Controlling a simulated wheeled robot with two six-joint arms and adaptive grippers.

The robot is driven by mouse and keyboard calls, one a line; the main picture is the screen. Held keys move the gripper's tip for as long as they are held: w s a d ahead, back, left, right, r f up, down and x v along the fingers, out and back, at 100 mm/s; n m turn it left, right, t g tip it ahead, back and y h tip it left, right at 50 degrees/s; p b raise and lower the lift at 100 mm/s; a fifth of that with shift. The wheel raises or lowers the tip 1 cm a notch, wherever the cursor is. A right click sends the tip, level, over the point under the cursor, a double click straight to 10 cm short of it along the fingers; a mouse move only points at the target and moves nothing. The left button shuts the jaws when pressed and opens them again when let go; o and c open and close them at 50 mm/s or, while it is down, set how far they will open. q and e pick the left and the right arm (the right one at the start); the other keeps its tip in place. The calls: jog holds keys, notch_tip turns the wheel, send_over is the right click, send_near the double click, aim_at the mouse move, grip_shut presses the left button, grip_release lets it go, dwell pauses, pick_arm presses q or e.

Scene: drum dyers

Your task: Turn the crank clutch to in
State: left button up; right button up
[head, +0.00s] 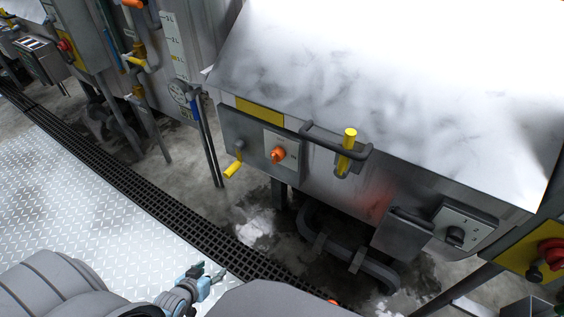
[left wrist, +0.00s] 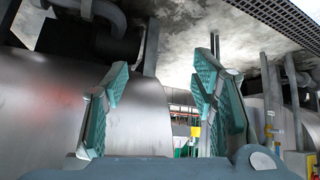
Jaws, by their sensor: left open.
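An orange knob (head: 278,155) sits on a light plate on the front of the metal dyeing machine (head: 300,85), in the middle of the head view. The plate's markings are too small to read, and no label names the clutch. A crank with a yellow handle (head: 233,169) hangs just left of the plate. My left gripper (head: 213,275) is low in the head view, below and left of the knob and well apart from it. In the left wrist view its two teal-padded fingers (left wrist: 160,95) are spread with nothing between them. My right gripper does not show.
A dark bar with a yellow upright grip (head: 349,140) juts out right of the knob. A black switch (head: 455,235) and a red knob on yellow (head: 550,252) are further right. A black floor grating (head: 190,225) runs below, beside open tread plate (head: 75,195).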

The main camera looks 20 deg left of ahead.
pick_arm(q)
jog(key=w+r+n+t+h+b, duration=0.15)
jog(key=w+r+t, duration=0.25)
jog(key=w+r, duration=0.4)
jog(key=t+h+b, duration=0.3)
jog(key=t+h, duration=0.1)
jog(key=t, duration=0.1)
send_near(274, 163)
jog(key=shift+n+y, duration=0.35)
jog(key=w+b, duration=0.1)
jog(key=w, duration=0.2)
jog(key=w+d+b, duration=0.1)
jog(key=w, duration=0.3)
jog(key=w+d+r, duration=0.1)
jog(key=w, duration=0.2)
jog(key=shift+w+b, duration=0.2)
jog(key=shift+b, duration=0.2)
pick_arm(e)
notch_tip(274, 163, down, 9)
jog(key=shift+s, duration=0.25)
pick_arm(q)
jog(key=shift+c, duration=0.2)
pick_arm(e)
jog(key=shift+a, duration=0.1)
pick_arm(q)
jog(key=c, duration=1.1)
jog(key=shift+f, duration=0.1)
